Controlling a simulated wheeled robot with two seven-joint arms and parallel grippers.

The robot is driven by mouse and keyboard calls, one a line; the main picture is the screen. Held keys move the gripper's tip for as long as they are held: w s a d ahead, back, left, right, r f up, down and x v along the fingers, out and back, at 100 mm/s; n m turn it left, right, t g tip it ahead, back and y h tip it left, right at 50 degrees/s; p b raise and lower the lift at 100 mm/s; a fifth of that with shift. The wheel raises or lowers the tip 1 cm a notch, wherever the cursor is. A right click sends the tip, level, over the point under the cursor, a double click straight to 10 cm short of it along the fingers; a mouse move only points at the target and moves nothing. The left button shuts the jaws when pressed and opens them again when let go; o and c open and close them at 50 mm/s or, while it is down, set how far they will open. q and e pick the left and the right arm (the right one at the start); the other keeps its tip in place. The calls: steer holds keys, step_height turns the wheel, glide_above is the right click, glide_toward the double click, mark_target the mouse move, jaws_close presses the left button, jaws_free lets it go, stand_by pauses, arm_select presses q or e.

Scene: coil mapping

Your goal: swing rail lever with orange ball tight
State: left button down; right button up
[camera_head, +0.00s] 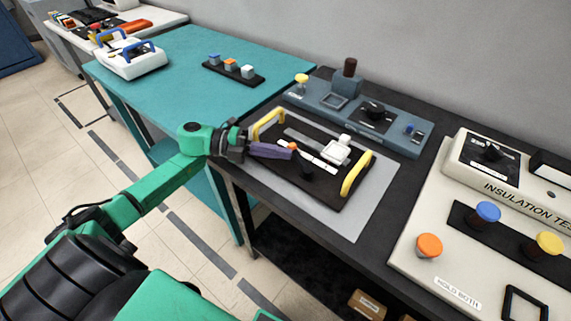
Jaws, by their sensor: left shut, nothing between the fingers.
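The orange ball (293,146) is small and sits at the left end of a white lever (318,160) on a black fixture board (335,200) with yellow handles. A white block (337,152) stands on the board to the right of the ball. My left gripper (290,152) reaches in from the left with its purple fingers shut and empty. Its tips are right beside the orange ball; I cannot tell whether they touch it. The fingers hide part of the board. My right gripper is not in view.
A yellow handle (356,174) rises at the board's right end. A blue-grey device (350,109) stands behind the board. The insulation tester (414,262) with coloured knobs is to the right. The teal table (200,95) at the left has much bare surface.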

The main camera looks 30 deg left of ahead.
arm_select(q)
steer(key=shift+w, duration=0.35)
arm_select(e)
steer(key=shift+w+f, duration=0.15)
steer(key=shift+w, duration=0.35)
arm_select(q)
steer(key=shift+r, duration=0.1)
